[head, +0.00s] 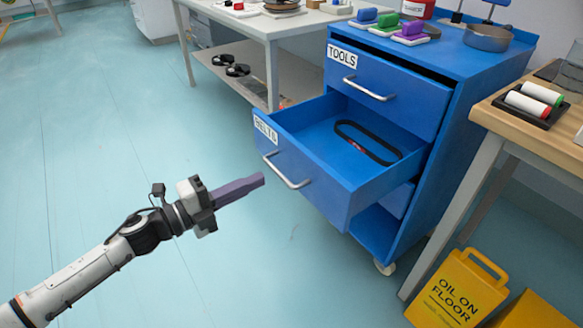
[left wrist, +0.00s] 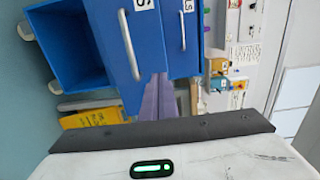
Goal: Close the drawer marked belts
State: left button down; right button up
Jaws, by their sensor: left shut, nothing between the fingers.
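The blue drawer marked belts (head: 318,192) is pulled well out of the blue cabinet (head: 440,140), with a black belt (head: 368,142) lying inside. Its silver handle (head: 287,172) is on the front panel. My left gripper (head: 262,180) is shut and empty, its purple fingers pointing at this front from just left of the handle; I cannot tell the exact gap. In the left wrist view, the shut fingers (left wrist: 160,82) overlap the edge of the blue drawer front (left wrist: 112,40). The tools drawer (head: 385,92) above looks slightly open. My right gripper is not in view.
A yellow oil-on-floor sign (head: 458,292) stands at the lower right, near a wooden-topped table (head: 540,130). A white table (head: 285,25) with a lower shelf is behind. Coloured blocks (head: 410,32) sit on the cabinet. The floor at left is clear.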

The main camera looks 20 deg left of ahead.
aim_at(304, 158)
pick_arm(q)
jog(key=b+x, duration=0.1)
jog(key=x, duration=1)
